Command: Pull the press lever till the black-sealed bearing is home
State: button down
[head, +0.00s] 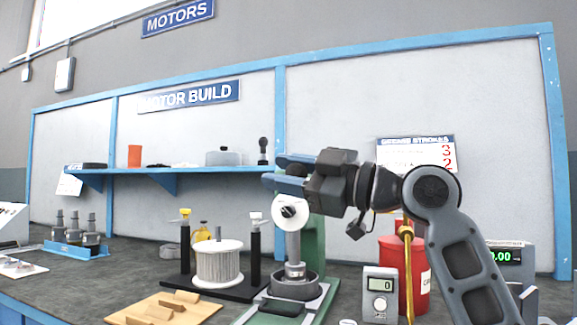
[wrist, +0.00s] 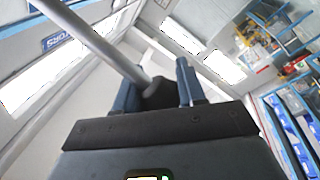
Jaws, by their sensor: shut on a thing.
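The press has a green frame (head: 318,236), a white round hub (head: 290,212) with a dark centre, and a grey ram (head: 294,247) pointing down. The ram's lower end stands in a dark round housing (head: 293,287) on the press base. I cannot make out the black-sealed bearing or how deep it sits. My gripper (head: 274,171) is just above the hub in the head view. In the wrist view, the grey lever rod (wrist: 95,40) runs from the upper left to a dark knob (wrist: 159,93), and my gripper (wrist: 157,86) is shut on that knob. The lever is mostly hidden in the head view.
A wound white coil (head: 218,265) on a black stand with posts is left of the press. A wooden tray (head: 165,310) lies in front. A red container (head: 391,262) and a grey meter (head: 379,297) are to the right. A blue shelf (head: 190,170) is behind.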

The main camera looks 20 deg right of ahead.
jog(key=shift+s+a+f+b, duration=0.15)
jog(key=shift+f+b, duration=0.6)
jog(key=shift+f, duration=1)
jog(key=c, duration=0.7)
grip_release()
jog(key=shift+r, duration=0.1)
jog(key=shift+s, duration=0.1)
